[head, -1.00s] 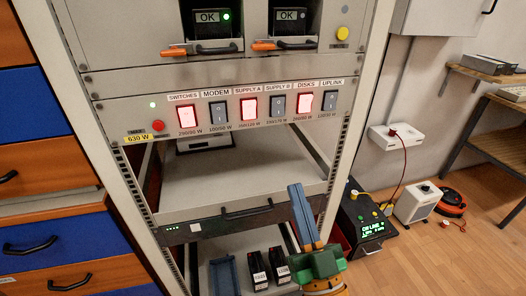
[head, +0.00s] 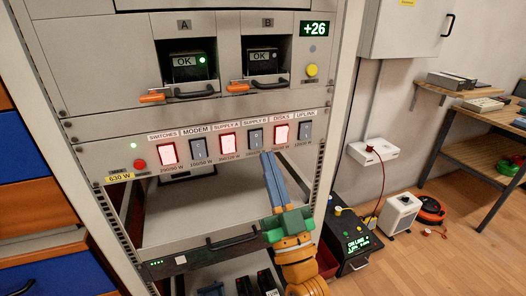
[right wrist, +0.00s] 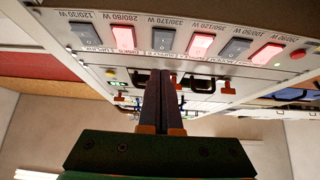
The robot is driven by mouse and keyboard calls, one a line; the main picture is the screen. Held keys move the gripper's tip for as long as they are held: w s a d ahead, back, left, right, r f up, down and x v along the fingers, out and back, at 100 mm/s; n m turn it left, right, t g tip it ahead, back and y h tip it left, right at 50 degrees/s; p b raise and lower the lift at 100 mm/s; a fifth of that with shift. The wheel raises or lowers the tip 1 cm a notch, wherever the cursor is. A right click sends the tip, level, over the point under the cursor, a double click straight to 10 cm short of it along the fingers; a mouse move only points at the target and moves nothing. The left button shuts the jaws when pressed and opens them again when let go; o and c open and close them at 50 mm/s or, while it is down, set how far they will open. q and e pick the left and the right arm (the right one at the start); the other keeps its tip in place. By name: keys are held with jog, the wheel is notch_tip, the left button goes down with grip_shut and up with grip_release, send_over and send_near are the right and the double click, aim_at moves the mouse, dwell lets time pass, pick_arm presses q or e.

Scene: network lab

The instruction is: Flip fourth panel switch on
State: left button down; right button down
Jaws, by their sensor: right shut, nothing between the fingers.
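The switch panel (head: 130,152) carries a row of labelled rocker switches. The fourth from the left, SUPPLY B (head: 255,137), is dark and unlit. It also shows unlit in the upside-down right wrist view (right wrist: 163,40). SWITCHES (head: 168,153), SUPPLY A (head: 228,145) and DISKS (head: 281,134) glow red; MODEM (head: 198,149) and UPLINK (head: 305,130) are dark. My right gripper (head: 267,156) is shut and empty, its blue fingertips just below SUPPLY B and slightly right. In the right wrist view the fingers (right wrist: 162,75) point toward that switch, apparently apart from it. My left gripper is out of view.
Above the panel are two OK-marked supply modules with handles (head: 187,65), a yellow button (head: 312,70) and a +26 display (head: 314,29). A red button (head: 139,165) sits at the panel's left.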

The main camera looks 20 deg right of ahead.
aim_at(257, 141)
jog(key=shift+w+f, duration=0.2)
jog(key=shift+w, duration=0.75)
jog(key=shift+w+f, duration=0.2)
jog(key=shift+w, duration=0.7)
